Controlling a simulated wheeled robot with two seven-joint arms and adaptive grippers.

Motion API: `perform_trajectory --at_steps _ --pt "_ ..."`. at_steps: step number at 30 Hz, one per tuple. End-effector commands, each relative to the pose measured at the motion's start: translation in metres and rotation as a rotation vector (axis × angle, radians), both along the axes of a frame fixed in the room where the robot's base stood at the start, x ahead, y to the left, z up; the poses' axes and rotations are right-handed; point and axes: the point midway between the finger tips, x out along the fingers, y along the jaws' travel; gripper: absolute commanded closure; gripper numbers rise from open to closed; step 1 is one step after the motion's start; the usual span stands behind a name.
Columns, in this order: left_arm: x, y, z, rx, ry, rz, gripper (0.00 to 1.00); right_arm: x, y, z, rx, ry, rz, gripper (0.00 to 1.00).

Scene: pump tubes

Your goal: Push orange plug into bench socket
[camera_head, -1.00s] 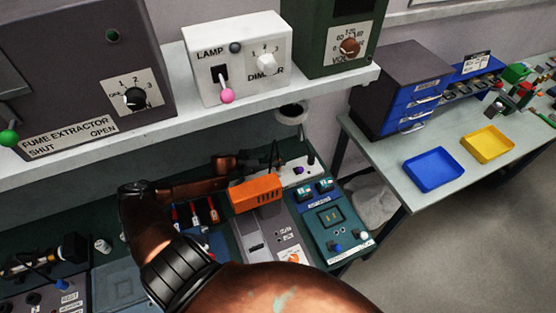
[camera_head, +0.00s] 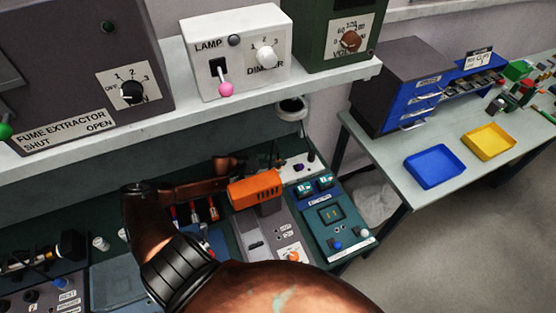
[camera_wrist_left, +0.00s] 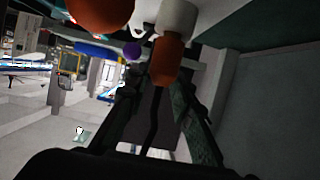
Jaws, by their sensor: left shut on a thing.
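In the left wrist view, the orange plug (camera_wrist_left: 167,62) sits between the fingers of my left gripper (camera_wrist_left: 160,88), which is shut on it. A dark cable hangs from the plug. The plug's far end meets a white rounded piece (camera_wrist_left: 176,18); I cannot tell whether they touch or whether the plug is inside it. In the head view, my left gripper (camera_head: 274,157) is small and dark behind the orange instrument, beside a white socket block (camera_head: 300,166) with a purple piece on it. The plug cannot be made out there. My right gripper is not in view.
The orange-topped instrument (camera_head: 255,188) stands just in front of my left gripper. A shelf (camera_head: 320,83) with control boxes overhangs the bench. A teal instrument (camera_head: 333,220) stands to the right. The side table holds a blue tray (camera_head: 434,166) and a yellow tray (camera_head: 488,141).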

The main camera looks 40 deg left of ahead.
Motion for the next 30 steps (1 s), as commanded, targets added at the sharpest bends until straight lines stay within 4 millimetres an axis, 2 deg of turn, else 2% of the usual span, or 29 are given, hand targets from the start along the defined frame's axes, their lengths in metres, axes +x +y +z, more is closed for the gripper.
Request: perform_trajectory --at_steps 17,18,27,30 --pt "-0.0007 0.0002 -0.0096 0.001 0.003 0.001 1.00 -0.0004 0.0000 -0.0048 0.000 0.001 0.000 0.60" --pt "-0.0008 0.0003 -0.0098 0.001 0.003 0.001 0.78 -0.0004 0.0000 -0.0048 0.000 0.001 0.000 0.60" --pt "-0.0003 0.0003 -0.0088 0.001 0.001 0.001 0.59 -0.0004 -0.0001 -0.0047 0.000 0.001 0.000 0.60" --pt "-0.0002 0.0002 -0.0085 0.000 0.001 0.000 0.59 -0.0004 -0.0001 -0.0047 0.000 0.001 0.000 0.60"
